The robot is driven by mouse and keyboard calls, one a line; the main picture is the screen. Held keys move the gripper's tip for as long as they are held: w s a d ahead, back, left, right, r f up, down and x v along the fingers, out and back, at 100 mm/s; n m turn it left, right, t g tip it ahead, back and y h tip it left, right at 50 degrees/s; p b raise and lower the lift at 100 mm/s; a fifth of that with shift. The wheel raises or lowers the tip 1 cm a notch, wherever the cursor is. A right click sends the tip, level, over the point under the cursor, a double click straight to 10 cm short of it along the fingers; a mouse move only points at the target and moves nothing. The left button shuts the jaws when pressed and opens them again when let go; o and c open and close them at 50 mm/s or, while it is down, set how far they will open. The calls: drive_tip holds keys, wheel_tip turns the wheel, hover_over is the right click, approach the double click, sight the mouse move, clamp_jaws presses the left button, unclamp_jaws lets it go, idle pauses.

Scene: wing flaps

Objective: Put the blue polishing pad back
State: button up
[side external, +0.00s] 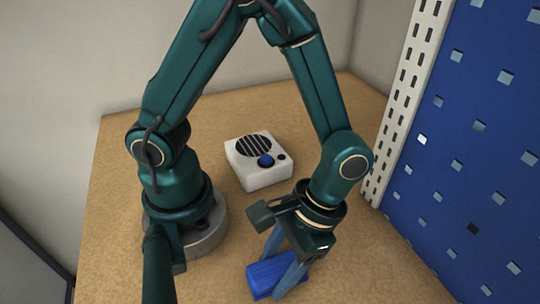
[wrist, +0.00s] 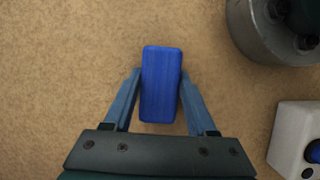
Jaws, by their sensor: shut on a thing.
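The blue polishing pad (side external: 264,278) is a rectangular blue block low in the side view, at the table's front. It also shows in the wrist view (wrist: 161,84), upright in the picture between the two fingers. My gripper (side external: 282,281) points down with its blue-grey fingers on either side of the pad. In the wrist view my gripper (wrist: 160,82) is shut on the pad's long sides. I cannot tell whether the pad touches the table or is slightly above it. The pad's place of storage cannot be made out in these frames.
A white radio-like box (side external: 259,172) with a striped round grille and a blue knob stands behind the gripper on the tan tabletop (side external: 370,270). A blue pegboard panel (side external: 475,150) with a white slotted post (side external: 405,100) rises at the right. The tabletop around the pad is clear.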

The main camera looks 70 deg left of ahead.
drive_tip(key=o, duration=1.2)
drive_tip(key=shift+f, duration=0.15)
drive_tip(key=v, duration=1.1)
drive_tip(key=a+r+t, duration=0.5)
drive_tip(key=a+t, duration=0.5)
drive_tip(key=a, duration=0.1)
drive_tip(key=shift+w+r, duration=0.35)
